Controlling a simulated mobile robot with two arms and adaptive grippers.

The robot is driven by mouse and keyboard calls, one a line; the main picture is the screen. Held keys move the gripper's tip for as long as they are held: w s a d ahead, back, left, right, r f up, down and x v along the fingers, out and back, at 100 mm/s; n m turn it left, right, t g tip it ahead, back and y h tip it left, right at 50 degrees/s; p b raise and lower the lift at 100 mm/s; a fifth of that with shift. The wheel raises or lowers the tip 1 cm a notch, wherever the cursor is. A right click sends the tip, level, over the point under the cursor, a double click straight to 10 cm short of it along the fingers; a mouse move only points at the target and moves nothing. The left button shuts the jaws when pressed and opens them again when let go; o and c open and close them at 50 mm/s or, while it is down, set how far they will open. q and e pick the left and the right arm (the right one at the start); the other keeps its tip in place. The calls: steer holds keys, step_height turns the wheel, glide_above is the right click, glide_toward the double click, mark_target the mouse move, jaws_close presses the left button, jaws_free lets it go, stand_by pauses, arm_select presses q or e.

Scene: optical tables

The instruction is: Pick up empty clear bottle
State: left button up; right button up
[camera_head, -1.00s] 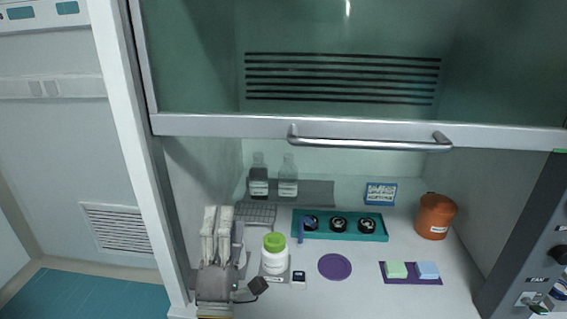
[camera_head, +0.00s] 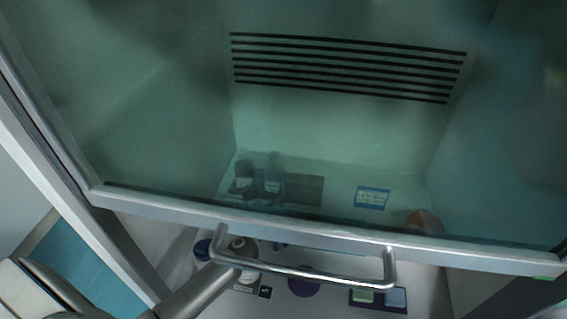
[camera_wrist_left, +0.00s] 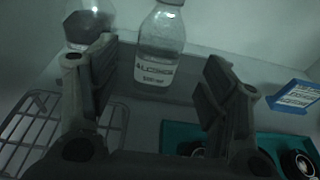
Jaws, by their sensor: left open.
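A clear bottle (camera_wrist_left: 163,48) with a white label stands upright in the left wrist view, ahead of my left gripper. My left gripper (camera_wrist_left: 160,60) is open, with its fingers on either side of the bottle in the picture; nothing is held. A second clear bottle (camera_wrist_left: 88,24) with dark contents is behind the left finger. In the head view the labelled bottle (camera_head: 272,177) and the dark-filled bottle (camera_head: 244,178) show dimly side by side through the sash glass. My left arm comes in from the lower left there; its gripper is hard to make out. My right gripper is not in view.
The sash handle (camera_head: 305,273) and sash edge cross in front of the bench. A wire rack (camera_wrist_left: 40,135) lies to the left. A teal tray (camera_wrist_left: 178,135) with round dark items is at the right. A blue sign (camera_head: 372,197) and orange pot (camera_head: 424,221) stand farther right.

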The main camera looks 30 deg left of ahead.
arm_select(q)
steer(key=x, duration=1)
steer(key=shift+w+r, duration=0.25)
steer(key=shift+w, duration=0.05)
steer(key=shift+s+r, duration=0.1)
steer(key=shift+c, duration=0.4)
steer(key=c, duration=0.7)
